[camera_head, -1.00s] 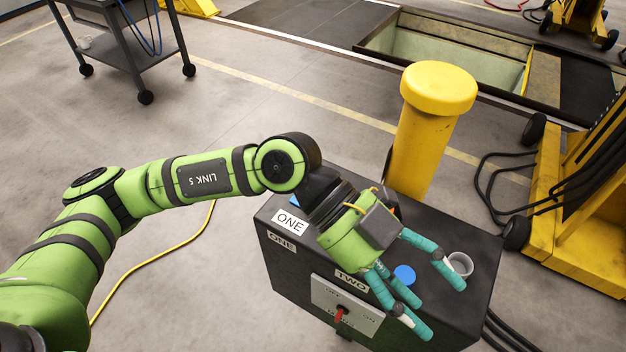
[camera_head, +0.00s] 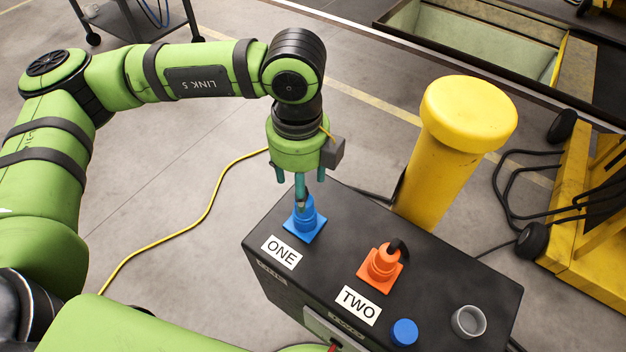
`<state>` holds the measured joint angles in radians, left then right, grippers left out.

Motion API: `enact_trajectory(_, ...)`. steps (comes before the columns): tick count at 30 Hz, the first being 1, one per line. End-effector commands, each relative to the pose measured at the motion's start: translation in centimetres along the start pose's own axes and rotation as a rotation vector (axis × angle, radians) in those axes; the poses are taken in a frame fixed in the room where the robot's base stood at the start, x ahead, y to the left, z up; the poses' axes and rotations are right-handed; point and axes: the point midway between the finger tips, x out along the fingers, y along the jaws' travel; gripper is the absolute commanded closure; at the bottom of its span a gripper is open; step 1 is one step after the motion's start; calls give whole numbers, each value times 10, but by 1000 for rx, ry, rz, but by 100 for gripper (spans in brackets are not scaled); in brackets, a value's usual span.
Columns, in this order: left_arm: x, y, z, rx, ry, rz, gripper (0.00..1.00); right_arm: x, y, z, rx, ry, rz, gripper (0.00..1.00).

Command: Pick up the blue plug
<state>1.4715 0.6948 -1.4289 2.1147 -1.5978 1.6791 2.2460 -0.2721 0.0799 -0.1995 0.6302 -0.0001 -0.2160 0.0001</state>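The blue plug (camera_head: 306,222) stands upright on its square blue base beside the label ONE, at the back left corner of the black box (camera_head: 440,300). My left gripper (camera_head: 300,190) points down right over it, with its teal fingers spread apart. The front finger covers part of the plug's top. I cannot tell whether any finger touches the plug. My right gripper is out of view.
An orange plug (camera_head: 381,265) stands beside the label TWO. A blue round cap (camera_head: 404,332) and a grey open ring (camera_head: 468,321) are at the box's right. A yellow post (camera_head: 450,150) rises behind the box. A yellow cable (camera_head: 205,212) lies on the floor.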

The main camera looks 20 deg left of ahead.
Motion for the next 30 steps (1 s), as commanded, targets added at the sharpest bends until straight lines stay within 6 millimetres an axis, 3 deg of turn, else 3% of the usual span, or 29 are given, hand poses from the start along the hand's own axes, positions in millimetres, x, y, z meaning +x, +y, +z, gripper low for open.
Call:
enact_trajectory(12, 36, 0, -4, 2, 5, 6, 37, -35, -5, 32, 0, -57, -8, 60)
enact_trajectory(18, 65, 0, -4, 2, 4, 2, 37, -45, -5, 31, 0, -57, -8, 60)
enact_trajectory(26, 71, -1, -4, 3, 2, -1, 37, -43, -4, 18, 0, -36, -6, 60)
enact_trajectory(27, 71, -1, -4, 3, 2, -1, 41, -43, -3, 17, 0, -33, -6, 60)
enact_trajectory(30, 71, -1, -4, 3, 2, -1, 81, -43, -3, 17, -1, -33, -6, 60)
